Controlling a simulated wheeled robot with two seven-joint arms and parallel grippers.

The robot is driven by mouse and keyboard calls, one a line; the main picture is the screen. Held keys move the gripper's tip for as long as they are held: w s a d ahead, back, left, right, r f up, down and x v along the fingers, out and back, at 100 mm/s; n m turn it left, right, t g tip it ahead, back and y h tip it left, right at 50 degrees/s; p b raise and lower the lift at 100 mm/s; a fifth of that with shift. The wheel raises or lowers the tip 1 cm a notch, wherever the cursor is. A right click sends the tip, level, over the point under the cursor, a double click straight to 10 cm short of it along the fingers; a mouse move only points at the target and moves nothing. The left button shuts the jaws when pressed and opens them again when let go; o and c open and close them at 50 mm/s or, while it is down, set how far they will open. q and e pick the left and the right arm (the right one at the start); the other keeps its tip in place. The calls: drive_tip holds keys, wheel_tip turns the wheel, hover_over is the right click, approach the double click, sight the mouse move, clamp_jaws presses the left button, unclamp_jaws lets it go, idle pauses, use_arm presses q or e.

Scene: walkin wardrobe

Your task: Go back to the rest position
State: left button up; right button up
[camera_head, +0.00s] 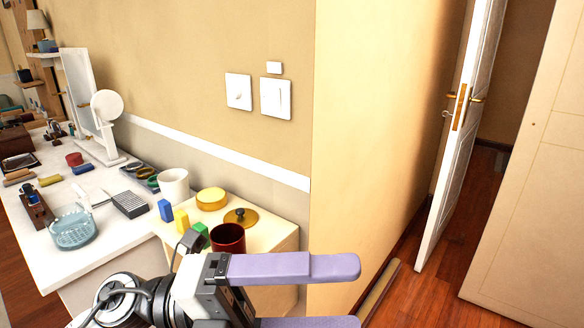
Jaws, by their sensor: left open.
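My left gripper (318,296) is at the bottom centre, its arm coming in from the left. Its two purple fingers point right and are apart, with nothing seen between them. The lower finger is cut off by the bottom edge of the picture. The gripper is in front of the near end of the dressing table and hides part of it. My right gripper is not in view.
A white dressing table (102,262) on the left bears a mirror, a blue basket (72,232), a white cup (174,186), coloured blocks and a dark red cup (228,239). A white door (462,130) stands open on the right, with wood floor beside it.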

use_arm(q)
drive_tip(key=w+a+f+n+t+y, duration=0.1)
drive_tip(key=w+a+f+n+t, duration=0.3)
drive_tip(key=n+t, duration=0.55)
drive_tip(key=w+a+f+n+t+y, duration=0.1)
drive_tip(key=w+a+n+t+y, duration=0.15)
drive_tip(key=w+n+t, duration=0.5)
drive_tip(key=a+f+n+t+y, duration=0.2)
drive_tip(key=a+f+n+y, duration=0.45)
drive_tip(key=f+n, duration=0.45)
drive_tip(key=s+a+f+n+g+y, duration=0.2)
drive_tip(key=s+f, duration=0.3)
drive_tip(key=f, duration=0.4)
drive_tip(key=s+a+f+n+g+y+p, duration=0.1)
drive_tip(key=s+a+f+n+g+y, duration=0.1)
drive_tip(key=s+f, duration=0.4)
drive_tip(key=s+a+f+n+g+y, duration=0.2)
drive_tip(key=s+f+n+g+y, duration=0.1)
drive_tip(key=f, duration=0.9)
drive_tip(key=s+n+g, duration=0.1)
drive_tip(key=s+n, duration=0.1)
drive_tip(key=s, duration=0.1)
drive_tip(key=shift+s+a+g, duration=0.2)
drive_tip(key=shift+s+g, duration=0.05)
drive_tip(key=shift+g, duration=0.05)
